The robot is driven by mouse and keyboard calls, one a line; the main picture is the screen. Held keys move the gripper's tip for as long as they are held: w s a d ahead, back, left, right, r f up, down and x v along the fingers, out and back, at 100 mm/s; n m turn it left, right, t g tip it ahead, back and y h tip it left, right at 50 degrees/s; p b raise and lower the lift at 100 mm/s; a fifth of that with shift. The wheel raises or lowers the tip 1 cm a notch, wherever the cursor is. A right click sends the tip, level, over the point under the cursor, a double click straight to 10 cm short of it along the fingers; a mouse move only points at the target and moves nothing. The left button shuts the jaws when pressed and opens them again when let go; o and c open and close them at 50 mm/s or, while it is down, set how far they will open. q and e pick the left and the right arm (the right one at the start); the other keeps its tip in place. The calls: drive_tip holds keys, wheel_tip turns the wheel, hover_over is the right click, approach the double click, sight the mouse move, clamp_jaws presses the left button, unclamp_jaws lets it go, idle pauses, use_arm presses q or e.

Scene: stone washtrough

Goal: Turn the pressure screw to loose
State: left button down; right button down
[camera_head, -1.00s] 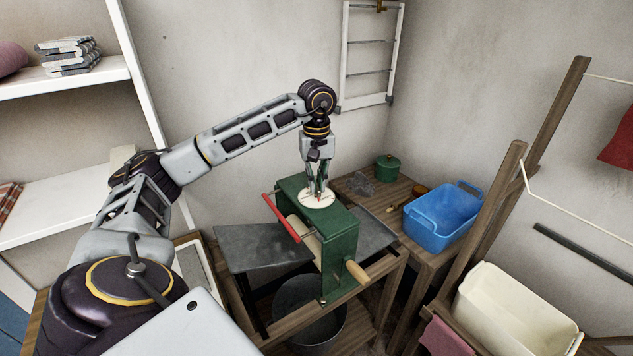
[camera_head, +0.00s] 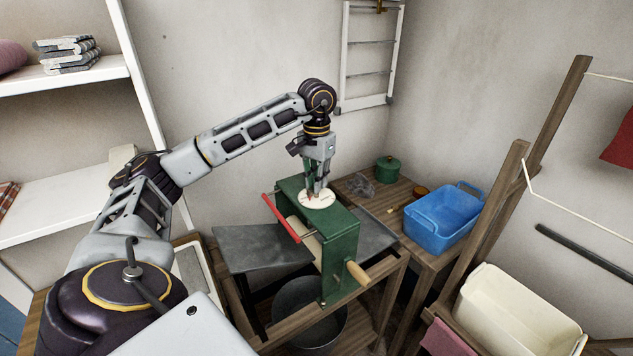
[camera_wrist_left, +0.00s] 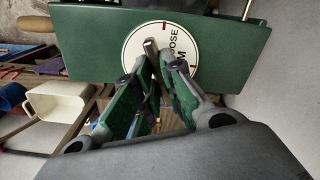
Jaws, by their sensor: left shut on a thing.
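The green mangle (camera_head: 340,240) stands on a wooden bench, with a round white dial (camera_head: 325,201) on its top. In the left wrist view the dial (camera_wrist_left: 134,53) has red marks, the word LOOSE and a second word partly hidden. My left gripper (camera_head: 316,190) points down over the dial, its fingers shut on the pressure screw's grey metal handle (camera_wrist_left: 150,46). The fingers cover part of the dial, and I cannot tell exactly which mark the screw points at. My right gripper is not in view.
The mangle has a red bar (camera_head: 282,219) at the left and a wooden crank grip (camera_head: 358,272) in front. A dark tub (camera_head: 310,315) sits below. A blue basket (camera_head: 445,219) and a green pot (camera_head: 387,168) stand to the right. A cream basin (camera_head: 520,315) is at lower right.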

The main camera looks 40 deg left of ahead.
use_arm(q)
drive_tip(key=shift+r+m, duration=0.2)
drive_tip(key=shift+m, duration=2)
drive_tip(key=c, duration=1.5)
unclamp_jaws()
drive_tip(key=shift+f, duration=0.1)
drive_tip(key=shift+r, duration=5.85)
drive_tip(key=shift+r, duration=0.1)
